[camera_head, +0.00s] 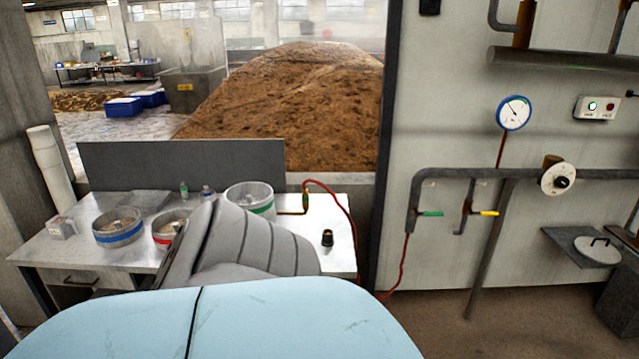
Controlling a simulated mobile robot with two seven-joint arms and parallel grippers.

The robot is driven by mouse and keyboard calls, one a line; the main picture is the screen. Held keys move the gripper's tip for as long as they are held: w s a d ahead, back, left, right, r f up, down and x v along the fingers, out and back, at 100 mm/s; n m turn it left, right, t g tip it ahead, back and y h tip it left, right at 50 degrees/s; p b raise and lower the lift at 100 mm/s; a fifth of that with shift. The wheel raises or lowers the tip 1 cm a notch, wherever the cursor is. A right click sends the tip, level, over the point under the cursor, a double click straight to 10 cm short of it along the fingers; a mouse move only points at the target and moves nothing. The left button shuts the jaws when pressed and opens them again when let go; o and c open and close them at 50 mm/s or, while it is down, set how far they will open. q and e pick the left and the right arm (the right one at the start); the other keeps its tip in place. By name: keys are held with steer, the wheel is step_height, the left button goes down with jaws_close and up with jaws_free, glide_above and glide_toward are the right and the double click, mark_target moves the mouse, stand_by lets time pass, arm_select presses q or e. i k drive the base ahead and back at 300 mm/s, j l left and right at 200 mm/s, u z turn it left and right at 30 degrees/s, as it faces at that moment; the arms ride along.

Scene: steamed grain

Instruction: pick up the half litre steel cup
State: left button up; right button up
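Three round steel vessels stand on the metal table. One has a blue band (118,228) and stands at the left, with pale contents. One has a red band (162,238) and is partly hidden behind a grey padded arm link. One has a green band (262,208) and stands at the back, its lower part covered by the same link. I cannot tell whether any of these is the half litre steel cup; no marking of size is readable. Neither gripper shows.
The table (62,248) also holds a small clear box (61,228), small bottles (184,189), a black knob-like object (327,238) and a red hose (345,205). A brown grain heap (290,100) lies behind. A wall with pipes and a gauge (514,113) stands right.

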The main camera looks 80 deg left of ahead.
mark_target(61, 226)
steer(key=u, duration=4.1)
